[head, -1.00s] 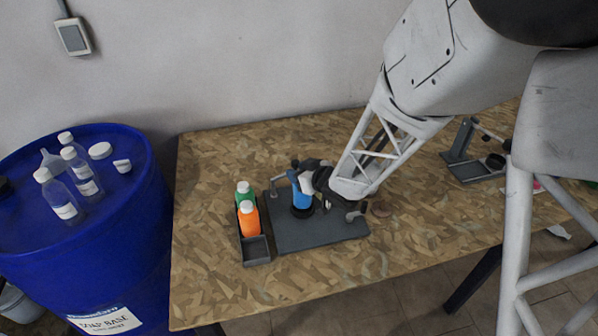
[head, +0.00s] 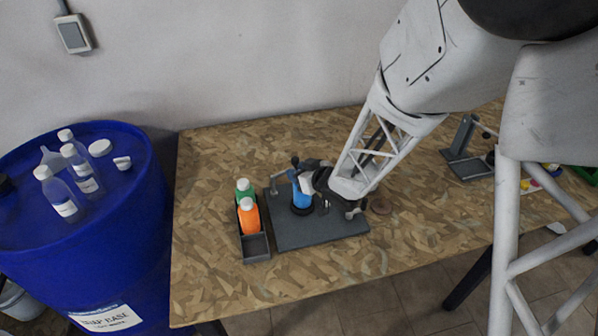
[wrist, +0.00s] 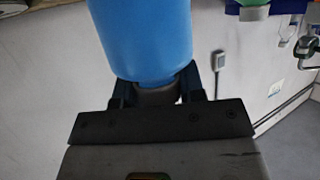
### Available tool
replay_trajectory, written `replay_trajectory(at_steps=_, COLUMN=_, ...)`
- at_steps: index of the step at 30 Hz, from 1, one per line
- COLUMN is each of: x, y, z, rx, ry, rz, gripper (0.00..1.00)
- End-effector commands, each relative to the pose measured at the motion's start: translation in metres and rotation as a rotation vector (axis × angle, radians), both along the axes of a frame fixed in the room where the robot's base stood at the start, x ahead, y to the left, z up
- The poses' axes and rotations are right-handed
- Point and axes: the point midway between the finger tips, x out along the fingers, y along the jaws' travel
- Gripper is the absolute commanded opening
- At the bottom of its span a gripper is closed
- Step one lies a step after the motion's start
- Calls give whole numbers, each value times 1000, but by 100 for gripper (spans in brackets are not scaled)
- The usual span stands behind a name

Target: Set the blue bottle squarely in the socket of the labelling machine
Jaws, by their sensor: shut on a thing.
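The blue bottle (head: 299,197) stands roughly upright at the black round socket (head: 301,210) on the grey base plate of the labelling machine (head: 325,237). Whether it is fully seated or square cannot be told from here. My gripper (head: 310,178) reaches in from the right and is shut on the bottle's upper part. In the wrist view the blue bottle (wrist: 145,38) fills the top middle, with its narrower neck end between the fingers of my gripper (wrist: 158,88). The gripper hides part of the bottle in the head view.
A dark tray (head: 256,247) left of the machine holds a green bottle (head: 244,188) and an orange bottle (head: 249,216); its front slot is empty. A blue drum (head: 60,255) with clear bottles stands at far left. Another grey device (head: 468,165) stands at the right back.

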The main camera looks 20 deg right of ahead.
Motion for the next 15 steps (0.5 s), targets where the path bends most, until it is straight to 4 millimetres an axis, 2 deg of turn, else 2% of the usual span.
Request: replay_trajectory(at_steps=15, x=0, y=0, z=-6, rx=0, ry=1, rz=0, gripper=0)
